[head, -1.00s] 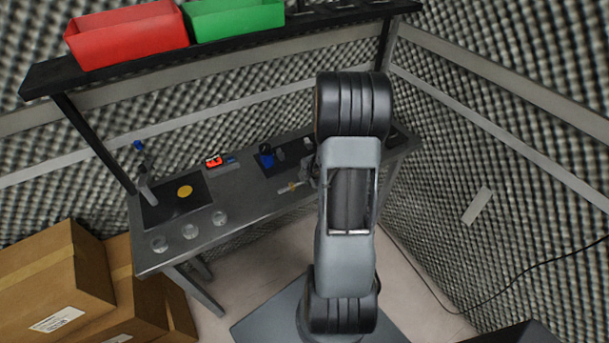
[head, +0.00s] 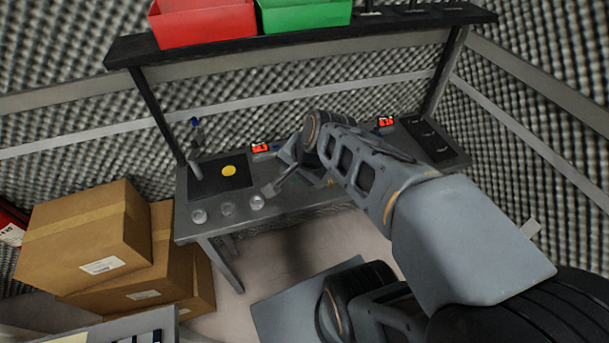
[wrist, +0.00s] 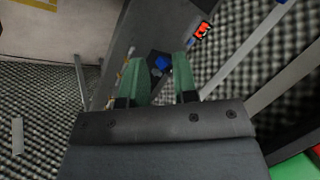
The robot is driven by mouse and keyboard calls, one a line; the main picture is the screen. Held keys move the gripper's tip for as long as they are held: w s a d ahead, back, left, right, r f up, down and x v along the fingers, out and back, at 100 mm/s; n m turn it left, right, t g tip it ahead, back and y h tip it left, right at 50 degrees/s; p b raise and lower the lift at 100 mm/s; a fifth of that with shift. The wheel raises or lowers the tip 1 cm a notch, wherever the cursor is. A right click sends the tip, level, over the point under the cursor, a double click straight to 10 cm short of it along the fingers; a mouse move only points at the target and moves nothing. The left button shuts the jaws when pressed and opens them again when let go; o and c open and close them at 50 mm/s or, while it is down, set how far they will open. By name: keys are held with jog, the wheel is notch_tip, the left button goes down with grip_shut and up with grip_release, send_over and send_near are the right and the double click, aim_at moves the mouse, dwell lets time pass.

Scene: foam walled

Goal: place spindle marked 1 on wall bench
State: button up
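The wall bench (head: 183,228) is a dark grey table along the back wall; part of it shows in the wrist view (wrist: 125,48). My gripper (wrist: 168,62) has two green fingers with a clear gap and nothing seen between them. A blue thing (wrist: 162,62) and small grey parts lie on the bench beyond the fingers. In the head view my gripper is small, above the bench's middle, and its fingers are hard to make out. I cannot pick out a spindle marked 1; no marking is legible and my arm hides part of the bench top.
Three clear round dishes (head: 228,210) line the bench's front left. A black mat (head: 210,187) bears a yellow disc (head: 228,171). Red-lit devices (head: 260,148) stand behind. A black tray (head: 430,140) lies right. Overhead, a shelf (head: 130,50) holds red and green bins. Cardboard boxes (head: 85,240) stand left.

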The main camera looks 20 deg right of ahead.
jog(key=s+r+n, duration=0.1)
jog(key=n, duration=0.2)
jog(key=s+r+n+h, duration=0.1)
jog(key=s+n, duration=0.1)
jog(key=n, duration=0.2)
jog(key=s+n+h, duration=0.1)
jog(key=n, duration=0.2)
jog(key=shift+s+d+r+n, duration=0.25)
jog(key=shift+s+r+n, duration=0.15)
jog(key=shift+f, duration=0.1)
